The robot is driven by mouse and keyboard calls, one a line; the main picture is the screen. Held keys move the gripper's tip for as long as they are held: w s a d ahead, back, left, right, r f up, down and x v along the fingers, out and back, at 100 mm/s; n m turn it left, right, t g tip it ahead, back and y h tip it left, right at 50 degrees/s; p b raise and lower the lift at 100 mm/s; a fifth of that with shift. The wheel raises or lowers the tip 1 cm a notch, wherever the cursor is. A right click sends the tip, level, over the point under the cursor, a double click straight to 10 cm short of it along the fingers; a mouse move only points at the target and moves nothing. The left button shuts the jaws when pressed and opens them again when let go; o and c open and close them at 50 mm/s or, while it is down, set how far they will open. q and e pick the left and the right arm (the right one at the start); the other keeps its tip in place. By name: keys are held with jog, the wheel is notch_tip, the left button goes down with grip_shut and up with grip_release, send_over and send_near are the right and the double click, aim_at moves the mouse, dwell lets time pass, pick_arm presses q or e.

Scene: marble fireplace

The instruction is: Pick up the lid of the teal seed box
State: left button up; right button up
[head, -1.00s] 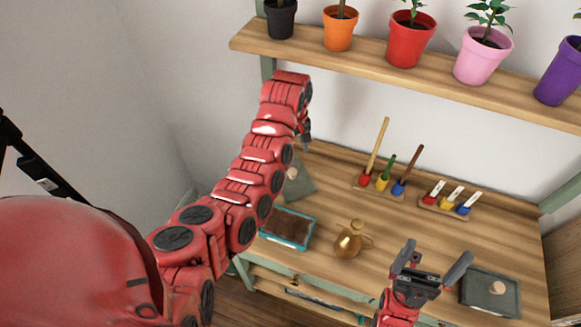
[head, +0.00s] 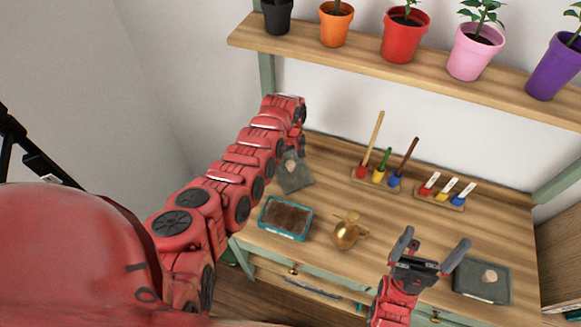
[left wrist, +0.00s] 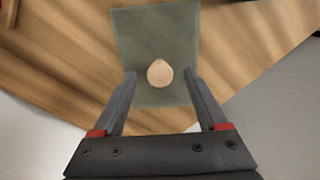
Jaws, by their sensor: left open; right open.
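The teal seed box (head: 264,220) is an open tray of dark soil on the left of the wooden bench. A flat grey-green lid (head: 296,182) with a pale round knob lies behind it, partly covered by my left arm. My left gripper (left wrist: 160,76) is open over this lid (left wrist: 135,35); its fingers show on either side of the knob (left wrist: 160,73), and no grip is seen. In the head view my left gripper is mostly hidden by its own arm. My right gripper (head: 434,245) is open and empty above the bench's front right.
A similar dark lid with a pale knob (head: 489,276) lies at the right. A brass watering can (head: 346,235) stands mid-bench. Racks with tools (head: 379,175) and labels (head: 440,195) stand behind. A shelf of pots (head: 405,35) hangs above.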

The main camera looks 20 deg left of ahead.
pick_arm(q)
jog(key=shift+f+b, duration=0.4)
jog(key=shift+f, duration=0.8)
grip_shut()
